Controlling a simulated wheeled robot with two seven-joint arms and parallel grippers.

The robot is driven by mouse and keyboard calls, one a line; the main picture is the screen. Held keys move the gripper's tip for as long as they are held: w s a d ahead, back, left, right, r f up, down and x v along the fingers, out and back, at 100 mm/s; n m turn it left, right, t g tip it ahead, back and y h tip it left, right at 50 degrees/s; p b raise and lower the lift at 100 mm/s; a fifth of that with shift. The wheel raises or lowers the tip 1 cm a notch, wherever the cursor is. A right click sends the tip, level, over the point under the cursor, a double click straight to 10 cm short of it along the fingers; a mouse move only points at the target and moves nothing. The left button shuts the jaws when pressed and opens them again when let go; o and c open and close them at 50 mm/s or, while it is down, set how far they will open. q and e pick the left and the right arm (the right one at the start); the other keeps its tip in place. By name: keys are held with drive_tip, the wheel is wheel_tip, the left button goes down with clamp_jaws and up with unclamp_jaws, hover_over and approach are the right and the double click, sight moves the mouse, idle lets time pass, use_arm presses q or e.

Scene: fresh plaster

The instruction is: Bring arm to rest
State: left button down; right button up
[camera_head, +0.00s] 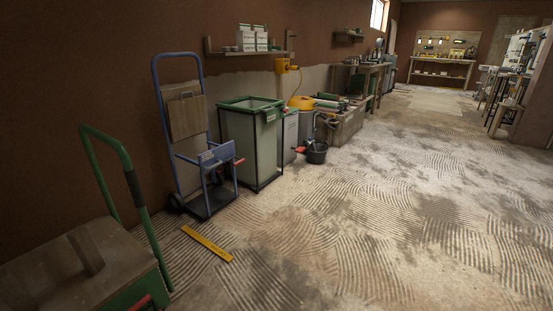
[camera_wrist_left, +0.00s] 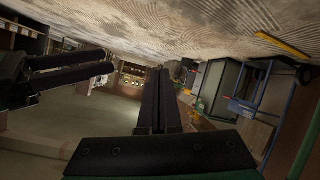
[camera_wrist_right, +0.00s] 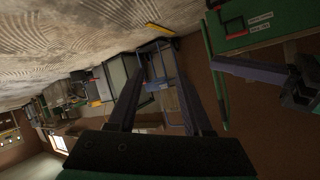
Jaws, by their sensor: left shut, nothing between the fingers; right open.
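Neither of my grippers shows in the head view. In the left wrist view my left gripper (camera_wrist_left: 160,72) has its two dark fingers together, with nothing between them. My right gripper (camera_wrist_right: 157,62) shows in the right wrist view with its fingers spread apart and empty. The right gripper's parallel dark fingers also show at the left of the left wrist view (camera_wrist_left: 112,62). The left gripper shows at the right edge of the right wrist view (camera_wrist_right: 216,64). Both wrist views are upside down, with the floor at the top. Neither gripper touches anything that I can see.
A green-handled cart (camera_head: 105,262) stands near at left. A blue hand truck (camera_head: 204,95), a green-rimmed bin (camera_head: 240,145) and a black bucket (camera_head: 317,154) line the wall. A yellow level (camera_head: 206,244) lies on the floor. The ridged floor (camera_head: 400,220) is clear at right.

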use_arm(q)
drive_tip(key=s+a+r+g+y+p, duration=0.3)
drive_tip(key=s+a+g+y+p, duration=0.3)
drive_tip(key=s+a+p, duration=1.3)
drive_tip(key=s+g+p, duration=0.2)
drive_tip(key=g+p, duration=0.2)
drive_tip(key=p, duration=1.3)
drive_tip(key=shift+s+a+y, duration=0.4)
use_arm(e)
drive_tip(key=s+d+r+g+h, duration=0.3)
drive_tip(key=s+d+g+h, duration=0.3)
drive_tip(key=s+d, duration=1.4)
drive_tip(key=s+g, duration=0.1)
drive_tip(key=g, duration=0.2)
drive_tip(key=shift+s+r+g+h, duration=0.15)
drive_tip(key=shift+s+g+h, duration=0.25)
use_arm(q)
drive_tip(key=shift+s+r, duration=0.1)
use_arm(e)
drive_tip(key=shift+a+n, duration=0.1)
drive_tip(key=shift+n, duration=0.2)
